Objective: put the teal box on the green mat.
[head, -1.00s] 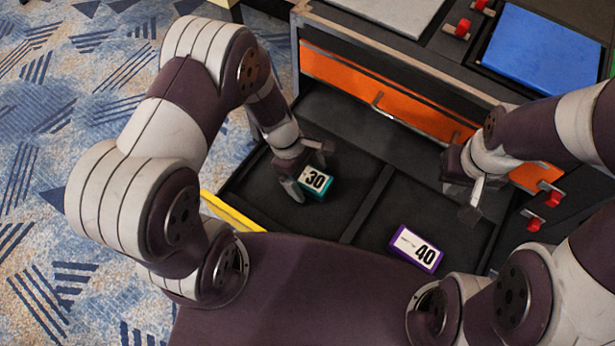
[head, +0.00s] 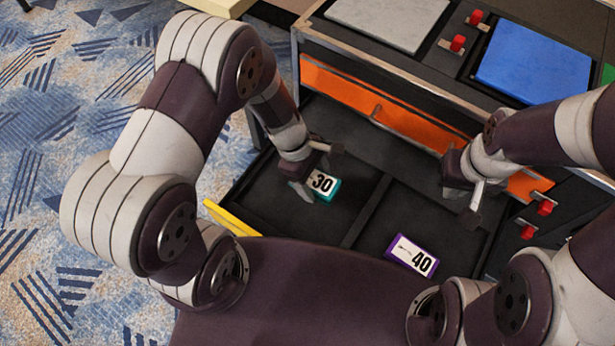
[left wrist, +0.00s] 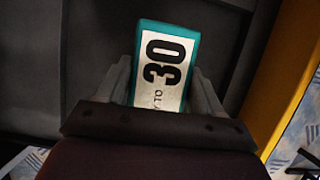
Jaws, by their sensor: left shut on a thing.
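The teal box (head: 324,185), with a white label reading 30, is in the left compartment of the open black drawer. My left gripper (head: 317,176) is shut on it; in the left wrist view the box (left wrist: 165,65) sits between the two fingers. I cannot tell whether it is clear of the drawer floor. A sliver of green at the right edge of the head view, perhaps the green mat (head: 608,74), is mostly out of frame. My right gripper (head: 462,200) hangs over the drawer's right part, with its finger gap unclear.
An orange drawer front (head: 340,85) is behind.

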